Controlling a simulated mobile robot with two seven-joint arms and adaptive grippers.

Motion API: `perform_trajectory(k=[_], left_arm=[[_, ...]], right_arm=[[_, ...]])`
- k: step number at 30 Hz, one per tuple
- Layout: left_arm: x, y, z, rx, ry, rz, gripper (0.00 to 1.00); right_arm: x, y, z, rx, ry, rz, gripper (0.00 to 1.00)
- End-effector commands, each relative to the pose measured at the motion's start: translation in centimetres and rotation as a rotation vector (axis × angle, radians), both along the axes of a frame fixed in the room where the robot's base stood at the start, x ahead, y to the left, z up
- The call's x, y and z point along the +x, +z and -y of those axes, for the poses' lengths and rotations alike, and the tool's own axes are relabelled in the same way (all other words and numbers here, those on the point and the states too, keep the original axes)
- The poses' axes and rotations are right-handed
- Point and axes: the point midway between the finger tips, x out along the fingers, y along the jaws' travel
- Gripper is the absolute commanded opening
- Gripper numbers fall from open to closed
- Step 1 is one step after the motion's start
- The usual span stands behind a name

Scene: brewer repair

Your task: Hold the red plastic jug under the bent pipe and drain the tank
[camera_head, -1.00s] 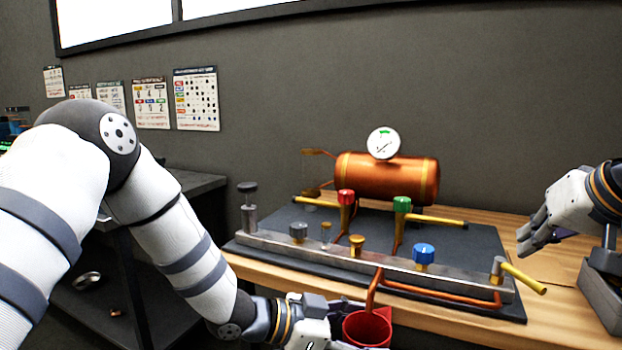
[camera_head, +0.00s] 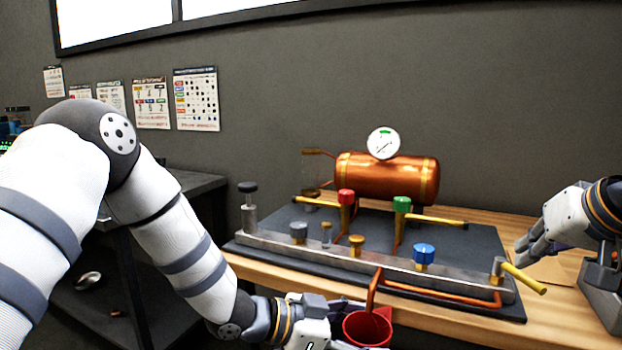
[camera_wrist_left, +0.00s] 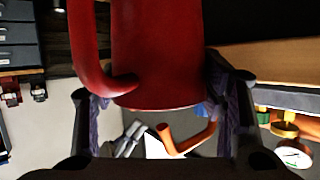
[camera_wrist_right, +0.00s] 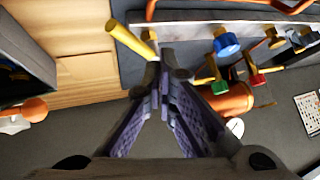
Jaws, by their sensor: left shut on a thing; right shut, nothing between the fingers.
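The red plastic jug (camera_head: 366,331) is at the bottom of the head view. My left gripper (camera_wrist_left: 165,112) is shut on it; the jug also fills the top of the left wrist view (camera_wrist_left: 160,55). The bent copper pipe (camera_head: 373,289) comes down from the metal manifold bar (camera_head: 345,256), and its lower end overlaps the jug's mouth. The copper tank (camera_head: 387,179) lies behind, with a white-faced gauge (camera_head: 383,143) on top. My right gripper (camera_head: 523,251) is shut and empty near the yellow lever (camera_head: 524,279), which also shows in the right wrist view (camera_wrist_right: 130,38).
Red (camera_head: 345,196), green (camera_head: 402,204) and blue (camera_head: 424,253) knobs stand on the rig, with yellow handles beside the first two. A grey block (camera_head: 606,295) sits on the wooden bench (camera_head: 440,322) at right. A dark shelf unit stands at left.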

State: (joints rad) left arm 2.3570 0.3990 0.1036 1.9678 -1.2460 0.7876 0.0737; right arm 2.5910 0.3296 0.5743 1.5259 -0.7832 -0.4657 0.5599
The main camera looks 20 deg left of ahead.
Motion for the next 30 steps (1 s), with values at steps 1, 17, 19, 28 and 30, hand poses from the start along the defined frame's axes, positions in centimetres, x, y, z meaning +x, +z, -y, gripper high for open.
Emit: perform_trajectory(k=[1, 17, 19, 28, 30], left_arm=[[0.0, 0.1, 0.0, -0.001, 0.0, 0.001, 0.3], [0.0, 0.1, 0.0, -0.001, 0.0, 0.001, 0.3], [0.0, 0.1, 0.0, -0.001, 0.0, 0.001, 0.3], [0.0, 0.0, 0.0, -0.001, 0.0, 0.001, 0.3], [0.0, 0.1, 0.0, -0.001, 0.0, 0.001, 0.3]], right_arm=[[0.0, 0.0, 0.0, 0.0, 0.0, 0.0, 0.0], [0.0, -0.3, 0.0, 0.0, 0.0, -0.001, 0.0], [0.0, -0.8, 0.0, 0.0, 0.0, -0.002, 0.0], [0.0, -3.2, 0.0, -0.001, 0.0, -0.002, 0.0], [0.0, -3.7, 0.0, 0.0, 0.0, -0.001, 0.0]])
